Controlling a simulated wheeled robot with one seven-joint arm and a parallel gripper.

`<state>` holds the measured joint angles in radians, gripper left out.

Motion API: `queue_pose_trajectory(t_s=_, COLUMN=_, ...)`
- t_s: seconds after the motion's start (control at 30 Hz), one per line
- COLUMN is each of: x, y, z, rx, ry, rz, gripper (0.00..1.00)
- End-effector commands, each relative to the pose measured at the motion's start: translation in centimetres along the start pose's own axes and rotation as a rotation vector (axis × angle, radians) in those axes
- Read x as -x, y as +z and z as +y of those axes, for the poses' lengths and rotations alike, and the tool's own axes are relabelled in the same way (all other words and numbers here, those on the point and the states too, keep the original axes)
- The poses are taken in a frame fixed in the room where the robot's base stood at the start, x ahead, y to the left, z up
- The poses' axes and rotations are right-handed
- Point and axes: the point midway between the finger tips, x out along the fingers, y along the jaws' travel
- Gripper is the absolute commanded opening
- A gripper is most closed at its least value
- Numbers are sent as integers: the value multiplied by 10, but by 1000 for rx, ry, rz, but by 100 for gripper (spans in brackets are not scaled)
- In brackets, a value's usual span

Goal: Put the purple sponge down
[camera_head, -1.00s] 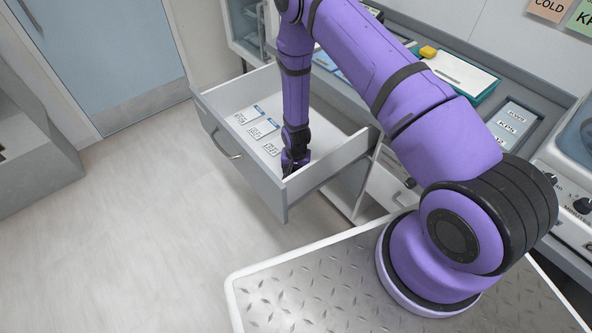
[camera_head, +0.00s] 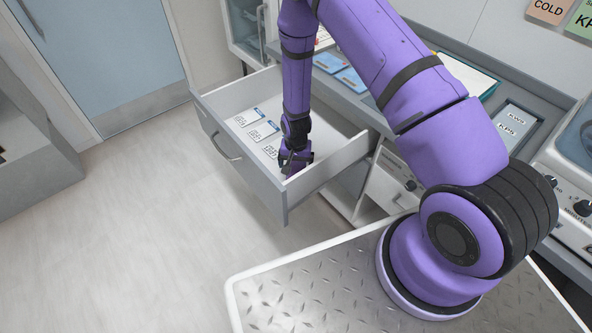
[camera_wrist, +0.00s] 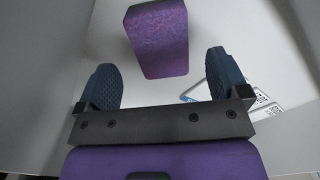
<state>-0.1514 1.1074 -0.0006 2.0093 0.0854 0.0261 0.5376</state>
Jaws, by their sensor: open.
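The purple sponge (camera_wrist: 158,40) shows in the wrist view as a speckled purple block on the pale drawer floor, beyond my fingertips. My gripper (camera_wrist: 163,80) is open, with its two dark blue ribbed fingers apart and nothing between them. In the head view my gripper (camera_head: 295,160) is low inside the open drawer (camera_head: 232,158), near its front right corner.
White labelled packets (camera_head: 257,130) lie in the drawer to the left of my gripper. The drawer walls rise close around my gripper. A counter (camera_head: 480,115) with blue packets (camera_head: 350,80) and a KPS-labelled tray (camera_head: 515,125) stands behind.

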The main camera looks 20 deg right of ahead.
Motion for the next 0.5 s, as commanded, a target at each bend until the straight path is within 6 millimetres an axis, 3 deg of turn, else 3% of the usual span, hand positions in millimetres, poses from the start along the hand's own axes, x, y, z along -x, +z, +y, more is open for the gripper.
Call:
queue_pose_trajectory(t_s=0.23, x=43, y=0, z=0, rx=2, ry=-1, rz=2, gripper=93)
queue_pose_trajectory(t_s=0.5, x=63, y=0, z=0, rx=1, ry=0, rz=0, gripper=93)
